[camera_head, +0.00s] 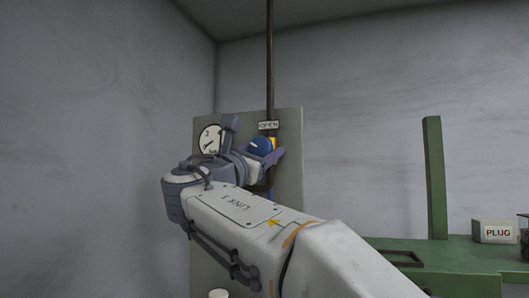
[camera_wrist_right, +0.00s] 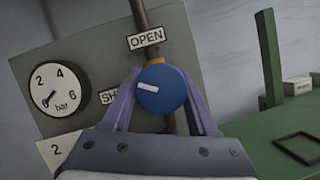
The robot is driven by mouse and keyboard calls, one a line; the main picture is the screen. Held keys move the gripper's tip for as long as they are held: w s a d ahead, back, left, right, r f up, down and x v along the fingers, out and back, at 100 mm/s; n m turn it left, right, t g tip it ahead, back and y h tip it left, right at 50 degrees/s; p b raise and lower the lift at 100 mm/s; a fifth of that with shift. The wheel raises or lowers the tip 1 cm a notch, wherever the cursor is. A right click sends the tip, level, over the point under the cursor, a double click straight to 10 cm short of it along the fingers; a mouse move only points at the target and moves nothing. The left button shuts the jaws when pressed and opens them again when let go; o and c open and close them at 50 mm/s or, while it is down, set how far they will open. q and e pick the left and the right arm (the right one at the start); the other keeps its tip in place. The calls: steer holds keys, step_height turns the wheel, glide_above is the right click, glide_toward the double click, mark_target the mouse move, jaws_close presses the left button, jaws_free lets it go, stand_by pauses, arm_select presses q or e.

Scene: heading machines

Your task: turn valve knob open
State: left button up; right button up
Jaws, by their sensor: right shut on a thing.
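The blue round valve knob (camera_wrist_right: 161,89) with a white pointer mark sits on a pipe in front of a grey panel (camera_wrist_right: 85,60). It also shows in the head view (camera_head: 260,145), partly covered by my arm. My right gripper (camera_wrist_right: 162,92) is shut on the knob, with one purple finger on each side of it. The white mark points to the left and slightly up. An OPEN label (camera_wrist_right: 146,38) is above the knob. A second label (camera_wrist_right: 108,97), partly hidden by the left finger, starts with "SH". My left gripper is not in view.
A pressure gauge (camera_wrist_right: 57,87) marked in bar is on the panel left of the knob. A green bench (camera_head: 450,255) with an upright green post (camera_head: 434,180) and a PLUG box (camera_head: 494,232) stands to the right. A dark pipe (camera_head: 269,60) rises above the panel.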

steer(key=shift+m+g+h, duration=0.3)
steer(key=shift+m, duration=0.3)
steer(key=o, duration=1.3)
steer(key=shift+o, duration=0.2)
steer(key=shift+s, duration=0.1)
steer(key=shift+s+a+f+b, duration=0.2)
steer(key=shift+b, duration=0.1)
steer(key=b+v, duration=0.5)
steer(key=v, duration=0.4)
steer(key=shift+s+a, duration=0.15)
steer(key=shift+s, duration=0.2)
